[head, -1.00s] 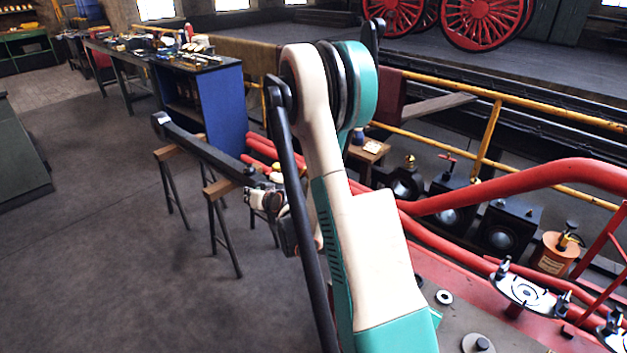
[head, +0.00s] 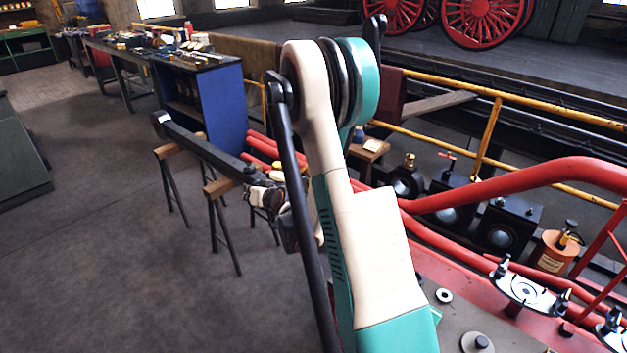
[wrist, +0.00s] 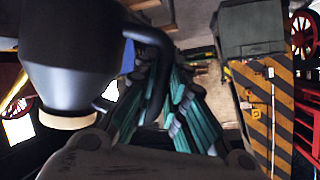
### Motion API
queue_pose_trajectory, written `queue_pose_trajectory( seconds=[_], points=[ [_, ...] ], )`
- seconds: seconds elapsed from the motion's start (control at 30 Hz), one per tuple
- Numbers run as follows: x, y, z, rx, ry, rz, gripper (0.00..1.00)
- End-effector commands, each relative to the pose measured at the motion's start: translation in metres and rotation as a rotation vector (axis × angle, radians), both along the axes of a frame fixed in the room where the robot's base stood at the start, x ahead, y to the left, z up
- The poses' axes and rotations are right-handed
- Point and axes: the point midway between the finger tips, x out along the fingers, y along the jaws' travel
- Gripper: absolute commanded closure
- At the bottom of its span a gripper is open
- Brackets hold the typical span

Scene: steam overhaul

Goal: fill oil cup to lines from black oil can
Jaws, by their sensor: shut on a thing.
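A large black oil can (wrist: 72,45) fills the upper left of the wrist view, with a pale cream band at its lower end. Its curved black handle (wrist: 158,50) runs down between the teal and black fingers. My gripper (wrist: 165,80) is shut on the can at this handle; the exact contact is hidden. In the head view my gripper (head: 265,198) is small, partly behind my arm, near a dark steel rod (head: 205,147) on trestles. A small dark fitting (head: 250,169) sits on the rod; I cannot tell whether it is the oil cup. No fill lines or oil are visible.
Wooden-topped trestles (head: 222,187) carry the rod. A blue-ended workbench (head: 220,105) with tools stands behind. Red pipes (head: 520,185), lamps and an orange can (head: 552,252) crowd the right. Open floor (head: 90,260) lies at left. A striped panel (wrist: 257,110) shows in the wrist view.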

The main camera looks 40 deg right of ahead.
Motion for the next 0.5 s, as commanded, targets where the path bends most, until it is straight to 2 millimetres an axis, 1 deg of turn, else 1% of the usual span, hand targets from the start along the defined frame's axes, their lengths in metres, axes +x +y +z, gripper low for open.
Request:
queue_pose_trajectory(
  seconds=[0.1,0.17,0.27,0.4,0.5],
  points=[
    [0.000,0.000,0.000,-0.002,0.000,0.000,1.00],
    [0.000,0.000,-0.004,-0.018,0.000,0.000,1.00],
    [0.000,-0.001,-0.017,-0.080,0.006,0.001,1.00],
    [0.000,-0.006,-0.035,-0.221,0.015,0.002,1.00],
    [0.000,-0.008,-0.040,-0.282,0.020,0.002,1.00]
  ],
)
